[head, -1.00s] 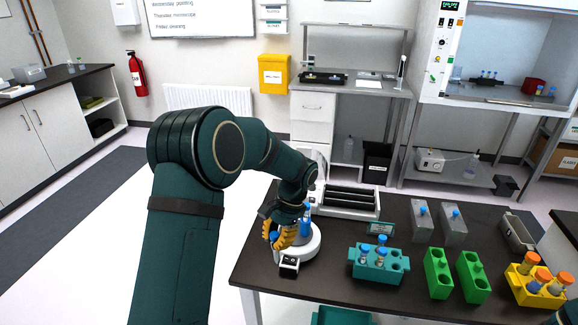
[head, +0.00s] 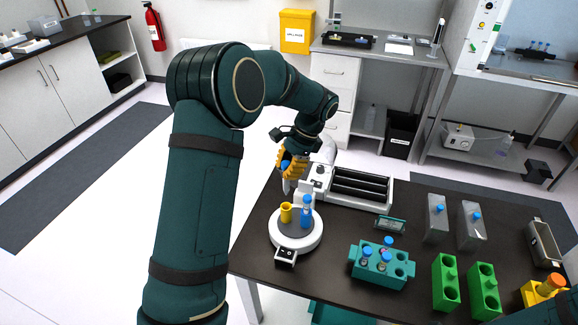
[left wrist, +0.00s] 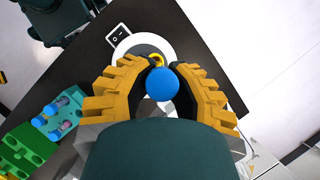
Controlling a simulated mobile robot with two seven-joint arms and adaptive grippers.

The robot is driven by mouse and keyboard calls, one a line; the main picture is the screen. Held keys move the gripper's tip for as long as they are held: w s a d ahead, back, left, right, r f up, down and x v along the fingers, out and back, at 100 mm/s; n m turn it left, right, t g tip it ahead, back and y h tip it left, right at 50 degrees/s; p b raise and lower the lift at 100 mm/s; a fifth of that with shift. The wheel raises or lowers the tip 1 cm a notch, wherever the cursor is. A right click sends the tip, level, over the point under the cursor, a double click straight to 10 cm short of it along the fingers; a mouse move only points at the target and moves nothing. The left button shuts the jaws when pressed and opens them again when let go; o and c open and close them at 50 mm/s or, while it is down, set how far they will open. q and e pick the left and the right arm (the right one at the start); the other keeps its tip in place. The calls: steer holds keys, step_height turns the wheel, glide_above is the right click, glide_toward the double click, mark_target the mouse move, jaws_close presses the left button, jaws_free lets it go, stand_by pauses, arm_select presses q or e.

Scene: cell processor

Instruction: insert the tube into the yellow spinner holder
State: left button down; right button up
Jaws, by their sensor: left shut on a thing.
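My left gripper (head: 290,163) has yellow fingers shut on a blue-capped tube (head: 286,184). The tube hangs roughly upright, its lower end showing below the fingers. In the left wrist view the blue cap (left wrist: 162,84) sits between the fingertips (left wrist: 162,78). The white round spinner (head: 293,243) stands on the dark table. On its grey top are the yellow holder (head: 286,214) and a blue holder (head: 306,215) with a blue top. The tube is above and behind the yellow holder, apart from it. In the wrist view the yellow holder (left wrist: 157,60) is partly hidden. My right gripper is not seen.
A teal rack (head: 378,270) with several blue-capped tubes stands right of the spinner. Green racks (head: 445,283) and a yellow rack (head: 535,292) are further right. A white unit with dark slots (head: 360,190) is behind. The table's left edge is close to the spinner.

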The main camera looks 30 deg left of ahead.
mark_target(287, 184)
arm_select(q)
steer(key=shift+s, duration=0.1)
steer(key=shift+p, duration=0.3)
steer(key=shift+f+b, duration=0.85)
steer(key=shift+f, duration=1.3)
steer(key=shift+f, duration=0.15)
steer(key=shift+f, duration=0.35)
steer(key=shift+f+b, duration=0.2)
steer(key=shift+b, duration=0.1)
